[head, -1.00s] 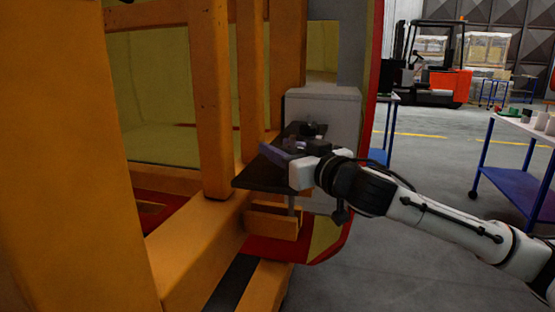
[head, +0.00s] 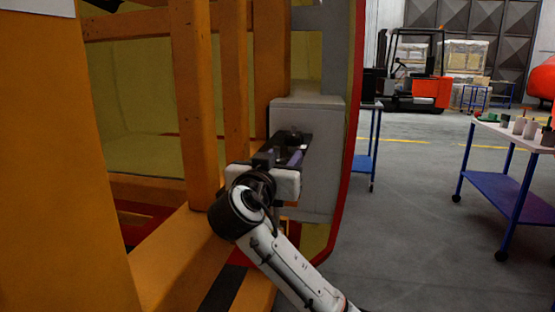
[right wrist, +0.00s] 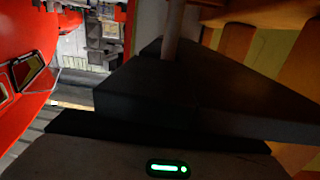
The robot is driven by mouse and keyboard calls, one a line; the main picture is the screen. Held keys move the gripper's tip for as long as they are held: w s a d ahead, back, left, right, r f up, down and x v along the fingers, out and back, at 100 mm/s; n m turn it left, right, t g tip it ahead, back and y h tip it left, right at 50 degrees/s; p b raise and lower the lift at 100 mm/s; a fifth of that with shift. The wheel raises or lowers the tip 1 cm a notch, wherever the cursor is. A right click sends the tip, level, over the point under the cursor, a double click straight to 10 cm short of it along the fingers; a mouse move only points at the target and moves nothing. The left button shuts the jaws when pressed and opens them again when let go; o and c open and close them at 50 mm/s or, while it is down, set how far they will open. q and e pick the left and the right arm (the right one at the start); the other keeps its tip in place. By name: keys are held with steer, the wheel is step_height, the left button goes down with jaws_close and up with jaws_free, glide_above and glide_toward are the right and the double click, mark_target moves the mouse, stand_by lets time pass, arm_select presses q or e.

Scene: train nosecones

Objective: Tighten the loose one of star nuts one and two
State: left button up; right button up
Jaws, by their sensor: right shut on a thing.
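A small dark rounded knob, apparently a star nut (head: 292,137), shows at the fingertips. The gripper is shut on it; the contact is mostly hidden by the wrist, and I cannot tell whether it is nut one or two. No second star nut is clearly visible. My left gripper is not in view.
Orange-yellow frame posts (head: 190,100) stand close on the left. The grey box (head: 320,150) is just right of the gripper, bounded by the red shell edge (head: 353,120). A blue-legged table (head: 510,190) stands at right; open floor (head: 410,220) lies between.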

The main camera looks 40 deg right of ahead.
steer(key=shift+s+d+m+g+h, duration=0.15)
steer(key=shift+m+g+h, duration=0.35)
steer(key=shift+g, duration=0.25)
steer(key=shift+s+d+m+g+h, duration=0.15)
steer(key=shift+m+g+h, duration=0.25)
steer(key=shift+m+g, duration=0.3)
steer(key=shift+r, duration=0.15)
steer(key=o, duration=1)
steer(key=shift+o, duration=0.2)
steer(key=shift+v, duration=3.75)
